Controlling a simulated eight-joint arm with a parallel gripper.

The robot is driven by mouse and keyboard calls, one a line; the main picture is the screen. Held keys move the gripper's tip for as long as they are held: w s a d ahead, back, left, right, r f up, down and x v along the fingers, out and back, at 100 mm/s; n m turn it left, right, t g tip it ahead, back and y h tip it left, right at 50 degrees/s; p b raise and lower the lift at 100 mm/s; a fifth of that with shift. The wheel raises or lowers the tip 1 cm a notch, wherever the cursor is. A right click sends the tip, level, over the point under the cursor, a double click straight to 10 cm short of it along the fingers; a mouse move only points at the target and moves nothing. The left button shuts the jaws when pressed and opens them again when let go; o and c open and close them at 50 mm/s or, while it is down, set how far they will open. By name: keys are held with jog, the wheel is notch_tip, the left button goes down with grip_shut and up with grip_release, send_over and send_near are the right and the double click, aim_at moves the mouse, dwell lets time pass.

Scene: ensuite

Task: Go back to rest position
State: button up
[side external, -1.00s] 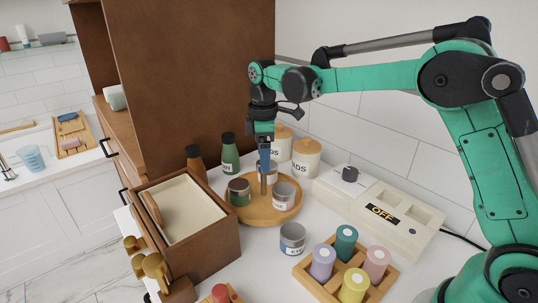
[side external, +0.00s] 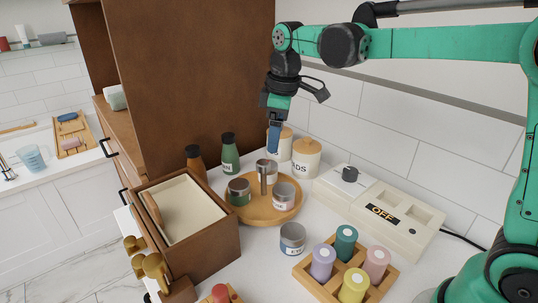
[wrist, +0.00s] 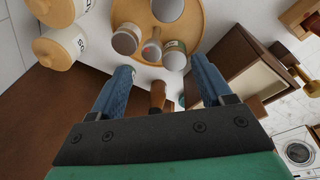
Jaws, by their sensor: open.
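My gripper (side external: 274,138) is raised above the back of the counter, near the lidded canisters, with its fingers pointing down. In the wrist view my gripper (wrist: 162,82) has its two blue fingers wide apart with nothing held between them. Below it, a round wooden turntable (side external: 262,215) carries several small tins, including one with a green label (side external: 239,192) and a grey one (side external: 283,196). The turntable also shows at the top of the wrist view (wrist: 190,42). My gripper touches none of these.
A wooden box (side external: 215,247) stands left of the turntable, and a tall brown cabinet (side external: 190,80) behind it. Two bottles (side external: 230,154), canisters (side external: 306,158), a loose tin (side external: 292,239), a warmer marked OFF (side external: 382,212) and a crate of colored rolls (side external: 303,269) crowd the counter.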

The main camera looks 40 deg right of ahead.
jog(key=s+f+m+t, duration=0.2)
jog(key=s+m, duration=0.2)
jog(key=s, duration=0.2)
jog(key=s+f+m+t, duration=0.1)
jog(key=s+m+t, duration=0.2)
jog(key=s, duration=0.3)
jog(key=shift+s+a+f+m, duration=0.2)
jog(key=shift+f+m, duration=0.15)
jog(key=shift+m, duration=0.25)
notch_tip(320, 180, up, 2)
jog(key=m+g, duration=0.1)
jog(key=g, duration=0.5)
send_over(264, 162)
jog(key=shift+s, duration=0.2)
jog(key=shift+w+f+g, duration=0.3)
jog(key=shift+f+g, duration=0.1)
jog(key=shift+f, duration=2.7)
